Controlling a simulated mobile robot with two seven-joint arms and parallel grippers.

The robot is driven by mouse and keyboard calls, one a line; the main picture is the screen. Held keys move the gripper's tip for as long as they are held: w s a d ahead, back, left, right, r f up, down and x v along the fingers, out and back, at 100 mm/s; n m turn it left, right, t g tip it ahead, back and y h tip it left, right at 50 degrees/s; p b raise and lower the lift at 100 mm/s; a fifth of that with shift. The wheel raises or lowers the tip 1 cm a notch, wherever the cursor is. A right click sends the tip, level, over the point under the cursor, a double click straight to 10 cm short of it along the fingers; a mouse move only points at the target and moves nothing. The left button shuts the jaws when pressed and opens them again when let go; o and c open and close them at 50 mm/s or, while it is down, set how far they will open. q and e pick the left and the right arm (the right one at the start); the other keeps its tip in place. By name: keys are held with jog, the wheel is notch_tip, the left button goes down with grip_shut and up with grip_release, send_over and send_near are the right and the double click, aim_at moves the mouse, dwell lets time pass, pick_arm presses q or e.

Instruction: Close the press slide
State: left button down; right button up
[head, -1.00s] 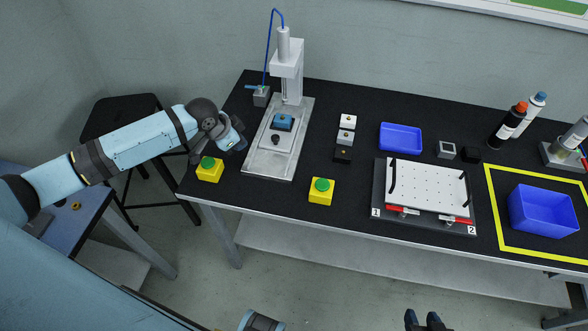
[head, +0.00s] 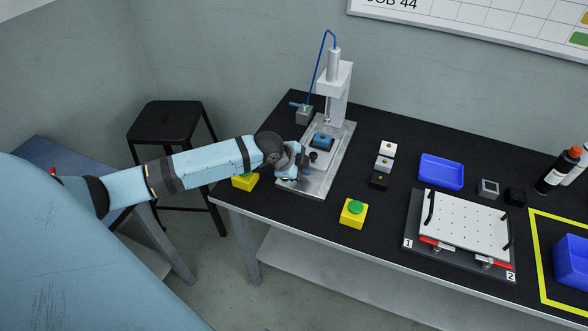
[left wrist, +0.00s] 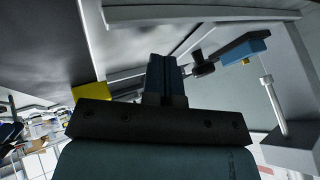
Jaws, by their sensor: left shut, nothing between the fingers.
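The press (head: 342,97) stands at the back left of the black table on a grey metal base (head: 318,186). On the base is the slide (head: 319,164), a plate with a black knob (head: 313,157) and a blue block (head: 322,142) behind it. The block is in front of the press ram, not clearly under it. My left gripper (head: 303,165) is shut and empty, over the left front of the base, close beside the knob. In the left wrist view, its shut fingers (left wrist: 165,75) show with the knob (left wrist: 202,63) just past them; contact cannot be told. My right gripper is out of view.
A yellow box (head: 244,182) is partly hidden by my left arm. Another yellow box with a green button (head: 353,213) stands right of the base. Small blocks (head: 384,164), a blue tray (head: 441,172) and a white perforated plate (head: 464,222) lie further right.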

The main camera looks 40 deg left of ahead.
aim_at(311, 153)
pick_arm(q)
jog(key=shift+w+a+f, duration=0.1)
jog(key=shift+w+a, duration=0.05)
jog(key=shift+w, duration=0.85)
jog(key=w, duration=0.2)
jog(key=w+a, duration=0.1)
jog(key=w, duration=0.1)
jog(key=shift+w, duration=0.15)
jog(key=shift+a+r, duration=0.15)
jog(key=shift+r, duration=0.05)
jog(key=shift+w, duration=0.1)
